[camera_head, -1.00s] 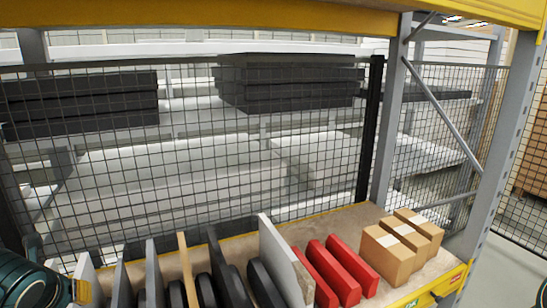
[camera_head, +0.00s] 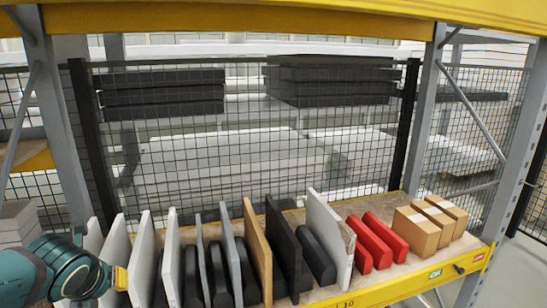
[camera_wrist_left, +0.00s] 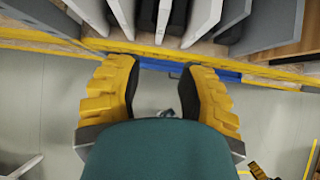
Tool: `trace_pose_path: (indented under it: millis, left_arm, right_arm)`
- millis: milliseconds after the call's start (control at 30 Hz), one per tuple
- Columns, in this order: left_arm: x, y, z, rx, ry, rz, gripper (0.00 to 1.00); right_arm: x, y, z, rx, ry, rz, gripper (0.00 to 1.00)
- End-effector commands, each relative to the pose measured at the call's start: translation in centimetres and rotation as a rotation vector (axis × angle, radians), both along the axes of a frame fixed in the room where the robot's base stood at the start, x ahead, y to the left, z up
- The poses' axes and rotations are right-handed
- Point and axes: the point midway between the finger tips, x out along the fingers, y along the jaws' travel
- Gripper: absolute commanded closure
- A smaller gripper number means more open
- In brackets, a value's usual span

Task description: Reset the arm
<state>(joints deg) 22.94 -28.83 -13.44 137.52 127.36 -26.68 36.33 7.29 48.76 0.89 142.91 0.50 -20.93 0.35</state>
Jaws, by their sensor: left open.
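My left arm (camera_head: 62,268), teal and dark, comes in from the lower left in the head view, at the left front of the shelf. Only a small yellow part of my left gripper (camera_head: 121,278) shows there, close to the front of the upright white boards. In the left wrist view, the two yellow fingers of the left gripper (camera_wrist_left: 160,68) with dark pads are apart. Nothing is between them except a view of the floor and a blue bar.
A shelf holds a row of upright boards (camera_head: 146,250), red pieces (camera_head: 384,236) and cardboard boxes (camera_head: 417,231). A yellow beam (camera_head: 250,18) spans above. A mesh fence (camera_head: 240,150) stands behind. Grey floor (camera_wrist_left: 265,120) lies below the gripper.

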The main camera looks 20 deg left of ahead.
Motion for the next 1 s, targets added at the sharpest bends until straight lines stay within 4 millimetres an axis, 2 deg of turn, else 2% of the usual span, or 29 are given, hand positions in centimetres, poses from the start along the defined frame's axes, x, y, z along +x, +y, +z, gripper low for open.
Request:
trace_pose_path:
  millis: [67,267,467,567,667,800,867,1000]
  left_arm:
    - [0.0,0.0,0.0,0.0,0.0,0.0,0.61]
    - [3.2,-0.9,-3.5,0.153,0.206,-0.277,0.61]
    - [7.0,-2.8,-7.7,0.334,0.421,-0.65,0.61]
    - [9.3,-4.8,-10.7,0.448,0.534,-0.908,0.61]
    - [11.5,-7.5,-13.9,0.567,0.629,-1.198,0.61]
    - [13.8,-12.3,-18.7,0.733,0.71,-1.614,0.61]
    - [14.4,-14.7,-20.8,0.805,0.723,-1.799,0.61]
    - [14.5,-20.9,-25.7,0.973,0.689,-2.232,0.61]
  right_arm:
    - [0.0,0.0,0.0,0.0,0.0,0.0,0.53]
    - [0.0,0.0,0.0,0.0,0.0,0.0,0.53]
    - [0.0,0.0,0.0,0.0,0.0,0.0,0.53]
    - [0.0,0.0,0.0,0.0,0.0,0.0,0.53]
    - [0.0,0.0,0.0,0.0,0.0,0.0,0.53]
    - [0.0,0.0,0.0,0.0,0.0,0.0,0.53]
    - [0.0,0.0,0.0,0.0,0.0,0.0,0.53]
    - [0.0,0.0,0.0,0.0,0.0,0.0,0.53]
